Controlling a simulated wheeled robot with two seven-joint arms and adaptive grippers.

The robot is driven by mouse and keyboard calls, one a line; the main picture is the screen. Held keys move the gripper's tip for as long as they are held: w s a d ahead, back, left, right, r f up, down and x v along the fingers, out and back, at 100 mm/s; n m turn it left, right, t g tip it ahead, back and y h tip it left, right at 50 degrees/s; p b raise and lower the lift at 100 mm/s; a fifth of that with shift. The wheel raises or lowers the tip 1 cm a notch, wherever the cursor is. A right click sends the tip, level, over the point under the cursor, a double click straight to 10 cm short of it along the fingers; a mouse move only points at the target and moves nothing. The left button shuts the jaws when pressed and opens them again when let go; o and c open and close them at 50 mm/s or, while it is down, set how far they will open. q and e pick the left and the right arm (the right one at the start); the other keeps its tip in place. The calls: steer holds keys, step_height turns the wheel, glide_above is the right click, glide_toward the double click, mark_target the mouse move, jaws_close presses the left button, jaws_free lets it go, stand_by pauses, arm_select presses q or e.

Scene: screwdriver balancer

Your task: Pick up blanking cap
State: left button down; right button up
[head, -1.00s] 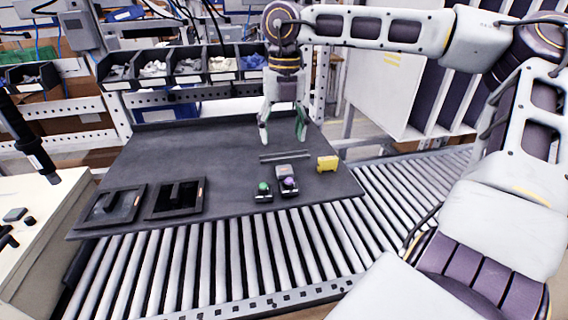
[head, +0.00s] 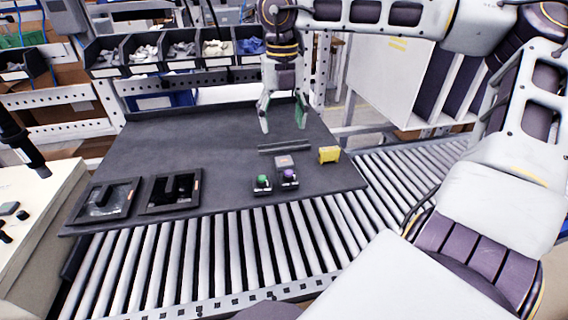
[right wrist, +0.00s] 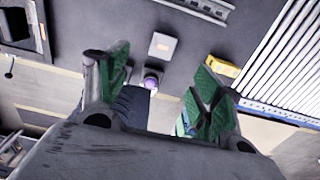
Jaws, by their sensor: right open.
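A small grey square block (head: 284,160), which may be the blanking cap, lies on the dark mat behind the green and purple buttons. The right wrist view shows the block (right wrist: 163,45) flat, with a small orange mark. I cannot tell for certain that it is the cap. My right gripper (head: 283,121) is open and empty, above the mat and farther back than the block. Its green-padded fingers (right wrist: 158,86) frame the purple button in the right wrist view, apart from it. My left gripper is not in view.
The green button (head: 262,182), purple button (head: 288,177) and yellow block (head: 329,154) stand near the grey block. Thin rails (head: 285,148) lie behind it. Two black trays (head: 202,190) sit at the left. Rollers (head: 225,260) run in front. The mat's left rear is clear.

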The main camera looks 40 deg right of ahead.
glide_above(284, 160)
steer(key=f, duration=0.7)
steer(key=shift+s+a+f, duration=0.1)
steer(key=shift+a+f, duration=0.05)
steer(key=shift+a, duration=0.15)
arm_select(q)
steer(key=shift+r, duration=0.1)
arm_select(e)
steer(key=shift+f, duration=0.1)
steer(key=shift+d+f+p, duration=0.15)
steer(key=shift+f+p, duration=0.05)
steer(key=shift+f, duration=0.7)
steer(key=shift+d+f+p, duration=0.15)
steer(key=shift+f+p, duration=0.05)
steer(key=shift+f, duration=1.25)
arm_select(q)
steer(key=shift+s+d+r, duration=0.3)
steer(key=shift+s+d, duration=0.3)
arm_select(e)
steer(key=shift+f, duration=0.2)
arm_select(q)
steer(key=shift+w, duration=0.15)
arm_select(e)
steer(key=shift+c, duration=0.2)
